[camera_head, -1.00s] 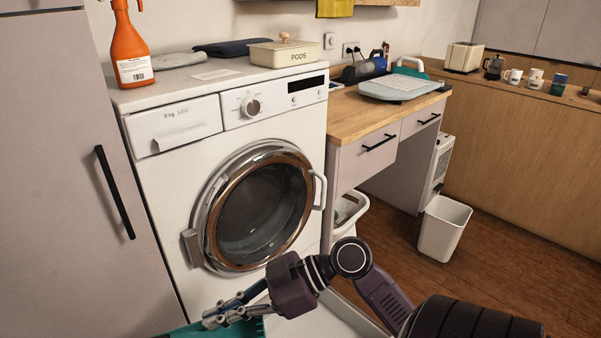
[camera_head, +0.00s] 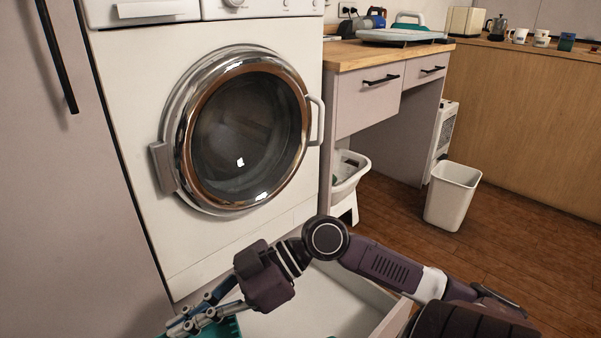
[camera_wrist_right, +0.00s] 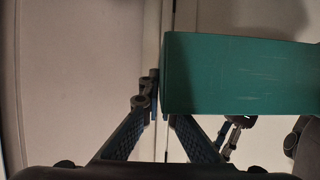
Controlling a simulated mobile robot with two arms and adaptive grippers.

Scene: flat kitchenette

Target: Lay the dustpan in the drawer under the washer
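The teal dustpan (camera_wrist_right: 240,75) fills the right of the right wrist view, and a corner of it shows at the bottom left of the head view (camera_head: 228,328). My right gripper (camera_head: 195,322) is closed on the dustpan's edge; one finger is partly hidden behind it in the wrist view. The drawer (camera_head: 325,305) under the washer (camera_head: 130,215) is pulled out, and its visible white floor looks bare. The dustpan is at the drawer's left side; the height between them is unclear. A dark jointed part below the dustpan in the wrist view may be my left gripper.
The washer's round door (camera_head: 245,130) is shut. A white bin (camera_head: 452,195) stands on the wooden floor at right. A white basket-like container (camera_head: 348,172) sits under the wooden-topped desk (camera_head: 370,52). A tall grey cabinet (camera_head: 50,200) stands at the left.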

